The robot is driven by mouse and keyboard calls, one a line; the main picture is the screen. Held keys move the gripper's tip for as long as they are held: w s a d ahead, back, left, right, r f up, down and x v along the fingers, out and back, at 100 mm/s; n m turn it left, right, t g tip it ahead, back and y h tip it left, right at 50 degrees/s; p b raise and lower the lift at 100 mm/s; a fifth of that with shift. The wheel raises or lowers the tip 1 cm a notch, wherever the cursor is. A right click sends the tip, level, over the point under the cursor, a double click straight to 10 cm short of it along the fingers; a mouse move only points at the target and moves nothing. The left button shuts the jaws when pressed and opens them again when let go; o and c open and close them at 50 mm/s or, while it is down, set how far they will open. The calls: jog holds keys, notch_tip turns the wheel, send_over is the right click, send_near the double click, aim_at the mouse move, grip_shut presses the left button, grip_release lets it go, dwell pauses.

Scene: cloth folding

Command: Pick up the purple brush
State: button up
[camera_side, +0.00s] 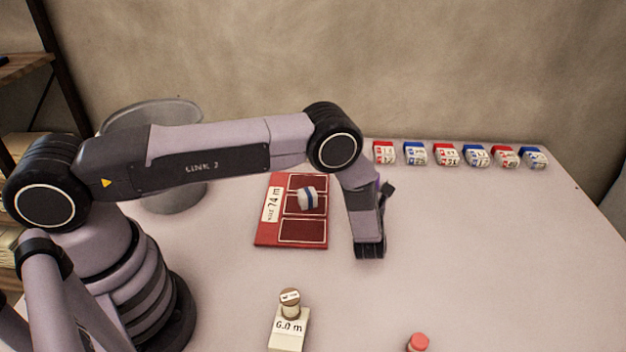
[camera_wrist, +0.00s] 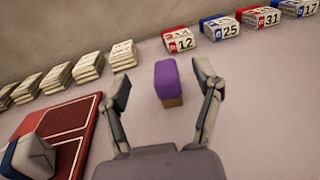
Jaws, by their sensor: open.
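The purple brush (camera_wrist: 167,82) stands on the pale table in the wrist view, a purple block with a brownish lower end. My gripper (camera_wrist: 163,86) is open, with one finger to the left of the brush and one to the right. The brush appears between or just beyond the fingertips; I cannot tell the exact depth, and no contact shows. In the side view my gripper (camera_side: 372,243) hangs low over the table, right of the red board. It mostly hides the brush there; only a thin purple sliver shows behind it.
A red board (camera_side: 263,238) carries a white block with a blue stripe (camera_side: 307,199). Red and blue numbered blocks (camera_side: 445,155) line the back edge. Whitish stacks (camera_wrist: 57,78) stand back left. A "6.0 m" block (camera_side: 288,328) and red-topped piece (camera_side: 418,342) are in front. The table's right is clear.

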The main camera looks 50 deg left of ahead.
notch_tip(320, 180, down, 3)
jog(key=shift+w+a+r, duration=0.15)
jog(key=shift+w+a, duration=0.2)
jog(key=shift+w, duration=0.1)
jog(key=x, duration=0.6)
jog(key=shift+w+a, duration=0.15)
grip_shut()
jog(key=shift+r, duration=0.15)
